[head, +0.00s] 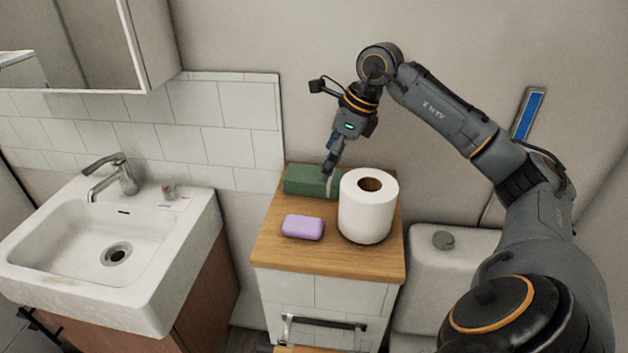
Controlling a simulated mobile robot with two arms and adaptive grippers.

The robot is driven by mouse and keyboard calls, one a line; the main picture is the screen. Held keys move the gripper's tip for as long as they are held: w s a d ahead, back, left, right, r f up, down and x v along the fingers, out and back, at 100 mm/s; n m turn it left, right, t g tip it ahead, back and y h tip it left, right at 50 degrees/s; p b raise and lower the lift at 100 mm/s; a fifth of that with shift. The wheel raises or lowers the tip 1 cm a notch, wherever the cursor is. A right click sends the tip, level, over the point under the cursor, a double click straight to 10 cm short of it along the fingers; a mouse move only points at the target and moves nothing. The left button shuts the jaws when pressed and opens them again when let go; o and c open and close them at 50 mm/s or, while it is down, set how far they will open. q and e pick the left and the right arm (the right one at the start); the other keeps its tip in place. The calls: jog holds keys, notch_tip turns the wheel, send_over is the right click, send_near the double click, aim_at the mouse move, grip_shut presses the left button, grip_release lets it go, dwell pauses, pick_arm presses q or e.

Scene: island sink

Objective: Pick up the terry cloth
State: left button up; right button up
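The terry cloth looks to be the green folded bundle (303,180) at the back left of the wooden top of a small cabinet. A pale band shows near its right end. My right gripper (328,172) comes down from above, with its fingertips at the right part of the cloth. I cannot tell whether the fingers are closed on it or only touch it or hover in front of it. The cloth appears to rest on the wooden top. My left gripper is not in view.
A white toilet paper roll (367,208) stands close to the right of the cloth. A purple soap bar (303,227) lies in front of it on the wooden top (330,257). A white sink (62,240) is at left, a toilet tank (440,275) at right, a wall behind.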

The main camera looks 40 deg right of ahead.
aim_at(314, 180)
jog(key=x, duration=0.4)
jog(key=shift+w+f+p, duration=0.3)
jog(key=shift+f, duration=0.05)
jog(key=c, duration=1.2)
